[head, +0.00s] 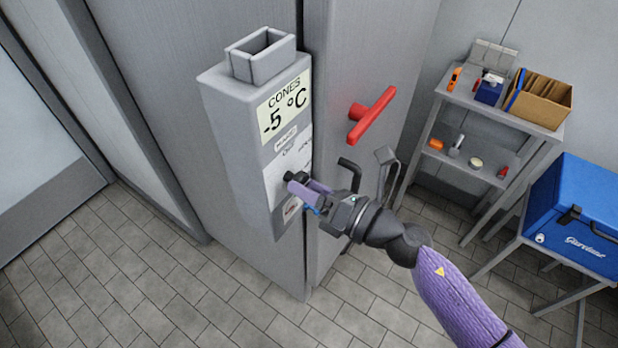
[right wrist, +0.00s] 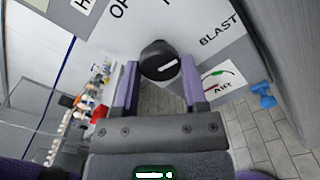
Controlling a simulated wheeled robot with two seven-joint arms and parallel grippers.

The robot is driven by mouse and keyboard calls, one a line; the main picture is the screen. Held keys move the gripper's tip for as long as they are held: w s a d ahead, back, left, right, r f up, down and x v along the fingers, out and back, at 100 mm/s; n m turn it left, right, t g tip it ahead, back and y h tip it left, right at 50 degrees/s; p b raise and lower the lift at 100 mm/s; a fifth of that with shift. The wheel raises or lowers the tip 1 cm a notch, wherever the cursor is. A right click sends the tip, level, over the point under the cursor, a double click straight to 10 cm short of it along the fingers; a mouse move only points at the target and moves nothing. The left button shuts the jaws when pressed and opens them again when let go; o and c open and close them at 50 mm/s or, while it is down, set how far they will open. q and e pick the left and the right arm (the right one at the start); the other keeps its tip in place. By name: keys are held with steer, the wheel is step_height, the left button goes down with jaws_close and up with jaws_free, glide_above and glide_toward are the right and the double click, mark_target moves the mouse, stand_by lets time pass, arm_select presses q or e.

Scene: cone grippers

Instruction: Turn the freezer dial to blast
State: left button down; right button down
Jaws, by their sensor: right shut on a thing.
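The freezer dial (right wrist: 158,58) is a round black knob with a short white mark, on a pale plate on the front of the grey control box (head: 238,150). In the right wrist view the word BLAST stands on the plate to the right of the dial, with other lettering cut off at the top. The white mark lies slanted, and I cannot tell surely which label it points at. My right gripper (head: 300,187) reaches the plate from the right, its purple fingers shut on the dial from both sides. They hide part of the dial in the head view. My left gripper is not in view.
The box display reads CONES -5 °C, with an open grey holder (head: 262,54) on top. A red handle (head: 371,117) sticks out from the freezer door at right. A shelf (head: 490,100) with small items and a blue cooler (head: 580,215) stand further right. Tiled floor lies open in front.

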steer(key=shift+r+m+p, duration=0.1)
steer(key=shift+m+p, duration=0.85)
steer(key=shift+m, duration=0.95)
steer(key=shift+c, duration=0.7)
jaws_free()
steer(key=b+v, duration=0.1)
steer(key=v, duration=0.9)
steer(key=shift+b, duration=0.35)
